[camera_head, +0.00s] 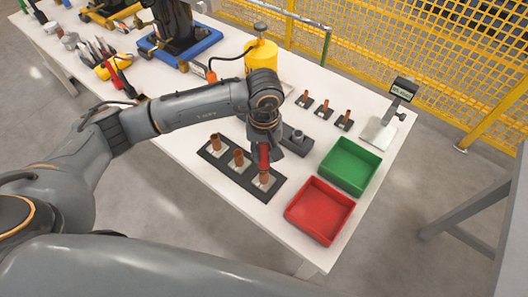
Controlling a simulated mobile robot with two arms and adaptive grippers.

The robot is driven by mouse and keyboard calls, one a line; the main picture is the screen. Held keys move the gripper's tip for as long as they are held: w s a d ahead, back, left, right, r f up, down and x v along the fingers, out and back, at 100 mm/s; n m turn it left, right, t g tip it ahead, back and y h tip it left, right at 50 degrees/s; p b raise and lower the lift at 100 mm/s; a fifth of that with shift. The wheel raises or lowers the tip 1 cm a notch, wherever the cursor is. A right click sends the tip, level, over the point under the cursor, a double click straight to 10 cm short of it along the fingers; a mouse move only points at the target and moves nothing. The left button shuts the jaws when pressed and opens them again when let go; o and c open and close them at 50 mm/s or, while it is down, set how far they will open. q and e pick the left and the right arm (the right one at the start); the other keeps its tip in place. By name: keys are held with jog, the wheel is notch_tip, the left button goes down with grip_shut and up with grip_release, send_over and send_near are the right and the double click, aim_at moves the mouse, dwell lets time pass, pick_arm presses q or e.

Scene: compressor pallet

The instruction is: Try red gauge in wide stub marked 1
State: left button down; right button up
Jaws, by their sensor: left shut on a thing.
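My left gripper (264,147) points down over the table and is shut on the red gauge (264,158), which is upright and partly hidden by the fingers. Below the gauge is the nearest copper stub (264,179) of a row on a long dark plate (218,161). The gauge's lower end meets the top of this stub in the picture; I cannot tell whether it is inside. The middle stub (239,158) and the far stub (215,142) stand upright and free. The number marks are too small to read. My right gripper is not in view.
A red tray (319,211) and a green tray (349,166) stand empty at right. A grey fitting on a dark block (297,138) is close behind the gripper. Three thinner copper stubs (323,109) stand farther back, near a small display stand (403,90). A yellow cylinder (262,56) stands behind.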

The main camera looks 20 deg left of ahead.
aim_at(264, 146)
pick_arm(q)
jog(key=shift+s+f+b, duration=0.1)
jog(key=shift+b, duration=0.2)
dwell(1.4)
jog(key=shift+r, duration=1.6)
jog(key=shift+r+p, duration=0.1)
jog(key=shift+p, duration=0.2)
jog(key=shift+r+p, duration=0.45)
jog(key=shift+r, duration=1.45)
